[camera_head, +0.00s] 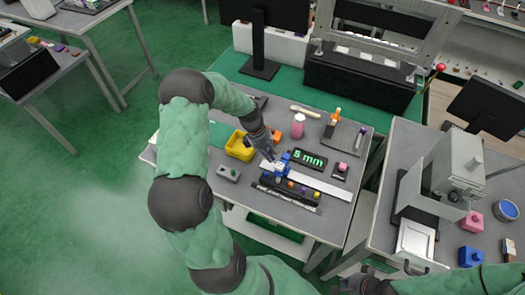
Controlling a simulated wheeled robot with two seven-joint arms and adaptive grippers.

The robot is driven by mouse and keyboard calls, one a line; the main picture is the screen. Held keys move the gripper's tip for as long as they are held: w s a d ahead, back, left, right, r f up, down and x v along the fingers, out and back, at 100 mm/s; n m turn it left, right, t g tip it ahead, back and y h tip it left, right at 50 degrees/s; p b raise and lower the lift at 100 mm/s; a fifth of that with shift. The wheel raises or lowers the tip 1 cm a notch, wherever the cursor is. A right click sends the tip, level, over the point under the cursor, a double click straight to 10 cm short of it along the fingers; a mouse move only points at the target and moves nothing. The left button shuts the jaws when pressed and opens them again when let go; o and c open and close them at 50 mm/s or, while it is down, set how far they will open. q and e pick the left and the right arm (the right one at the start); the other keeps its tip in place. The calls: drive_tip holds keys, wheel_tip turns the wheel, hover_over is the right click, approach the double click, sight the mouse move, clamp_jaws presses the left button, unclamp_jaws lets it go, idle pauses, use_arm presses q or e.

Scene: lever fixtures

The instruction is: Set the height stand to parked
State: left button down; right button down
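A blue-and-white fixture (282,163) sits at the left end of a white bar (322,188) on the grey table; it may be the height stand, but I cannot tell for sure. A black display reading "5 mm" in green (310,159) stands just right of it. My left gripper (270,154) is right at the fixture's upper left side, pointing down at it. Its fingers are small and dark, so contact and opening are unclear. My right gripper (368,286) is partly in view at the bottom edge, away from the fixture.
A yellow bin (240,146) is left of my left gripper. A black labelled strip with coloured blocks (288,193) lies in front. A pink bottle (298,125) and a dark tray (345,135) stand behind. A grey machine (455,165) is on the right table.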

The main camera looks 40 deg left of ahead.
use_arm(q)
drive_tip(key=shift+w+d, duration=0.25)
drive_tip(key=shift+d, duration=0.65)
drive_tip(key=shift+r, duration=0.1)
drive_tip(key=shift+d, duration=0.1)
drive_tip(key=w+d+p, duration=0.2)
drive_tip(key=d, duration=0.5)
drive_tip(key=w+d+p, duration=0.3)
drive_tip(key=d, duration=0.5)
drive_tip(key=w+d+p, duration=0.2)
drive_tip(key=d+p, duration=0.1)
drive_tip(key=d, duration=0.5)
drive_tip(key=shift+w+d, duration=0.25)
drive_tip(key=shift+a, duration=0.15)
